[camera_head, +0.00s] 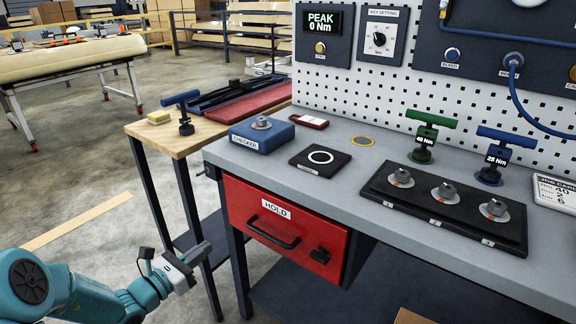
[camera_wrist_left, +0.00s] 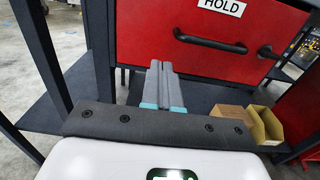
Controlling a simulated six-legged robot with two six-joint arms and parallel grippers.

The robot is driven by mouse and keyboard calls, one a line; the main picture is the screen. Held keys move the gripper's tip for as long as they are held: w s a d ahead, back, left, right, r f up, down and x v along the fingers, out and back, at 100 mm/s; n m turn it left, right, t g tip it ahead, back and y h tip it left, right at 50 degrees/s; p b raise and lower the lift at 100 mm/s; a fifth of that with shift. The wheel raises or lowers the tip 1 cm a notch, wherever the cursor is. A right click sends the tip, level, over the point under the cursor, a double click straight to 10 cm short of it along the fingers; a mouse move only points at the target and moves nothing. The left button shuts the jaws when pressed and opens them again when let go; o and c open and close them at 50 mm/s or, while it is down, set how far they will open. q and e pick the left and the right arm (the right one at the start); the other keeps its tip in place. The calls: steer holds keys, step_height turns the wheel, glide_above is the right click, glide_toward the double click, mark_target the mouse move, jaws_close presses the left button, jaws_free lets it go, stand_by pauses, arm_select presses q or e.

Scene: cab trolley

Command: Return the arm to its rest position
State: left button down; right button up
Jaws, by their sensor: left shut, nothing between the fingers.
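My left arm comes in at the bottom left of the head view. Its gripper (camera_head: 196,252) is in front of the bench's left legs, left of the red HOLD drawer (camera_head: 285,228). In the left wrist view the two grey fingers (camera_wrist_left: 163,86) lie together, shut with nothing between them. They point toward the space under the red drawer (camera_wrist_left: 215,45), below its front; I see no contact. The drawer looks closed, with a black handle and a black latch. My right gripper is in neither view.
The grey bench top (camera_head: 365,200) holds a blue CHECKER block (camera_head: 262,132), a dark socket tray (camera_head: 445,205), and green (camera_head: 428,135) and blue (camera_head: 493,155) T-handle tools. A wooden side table (camera_head: 190,137) stands left. A cardboard box (camera_wrist_left: 232,122) sits on the lower shelf.

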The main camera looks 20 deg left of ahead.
arm_select(q)
steer(key=s+d+f+m+g+h, duration=0.2)
steer(key=s+d+f+m+g, duration=0.25)
steer(key=d+f, duration=0.3)
steer(key=s+d+f+m+g+h, duration=0.2)
steer(key=s+d+f+m+g, duration=0.3)
steer(key=d, duration=0.4)
steer(key=s+d+f+m+g+y, duration=0.35)
steer(key=s+f+m, duration=0.4)
steer(key=m, duration=0.25)
steer(key=s+d+f+m+g+y, duration=0.2)
steer(key=s+f+m+g+y, duration=0.15)
steer(key=s+f+m, duration=0.45)
step_height(320, 180, up, 21)
steer(key=d+m+p, duration=0.1)
steer(key=m+p, duration=0.1)
steer(key=p, duration=1.8)
steer(key=shift+w+d+r+h, duration=0.15)
steer(key=shift+h, duration=0.15)
